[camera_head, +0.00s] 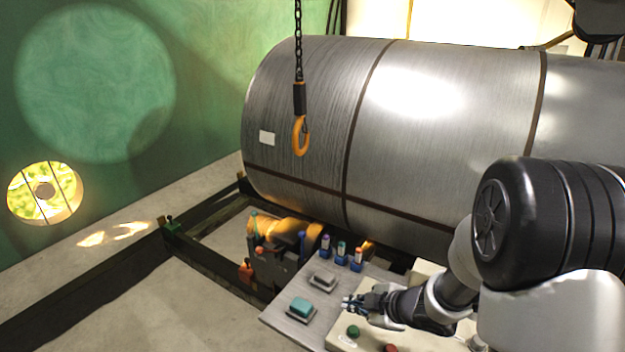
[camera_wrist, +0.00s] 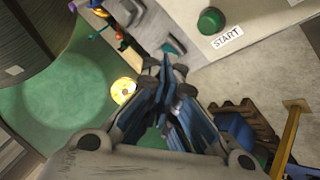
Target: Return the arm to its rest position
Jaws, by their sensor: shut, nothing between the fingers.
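My gripper (camera_head: 352,304) is at the end of my arm, low at the right of the head view, above a pale control panel. It is shut and empty. In the wrist view, the gripper's fingers (camera_wrist: 172,85) point up the picture with nothing between them. A green button (camera_head: 353,331) sits on the panel close to the gripper; in the wrist view the green button (camera_wrist: 210,20) shows beside a label reading START. A red button (camera_head: 391,348) is partly cut off by the lower edge of the head view.
A large steel cylinder (camera_head: 440,120) lies behind the panel. An orange hook (camera_head: 300,136) hangs on a chain before it. A teal block (camera_head: 302,305) and a grey block (camera_head: 322,280) sit left of the gripper, with several small coloured holders behind. Concrete floor at lower left is clear.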

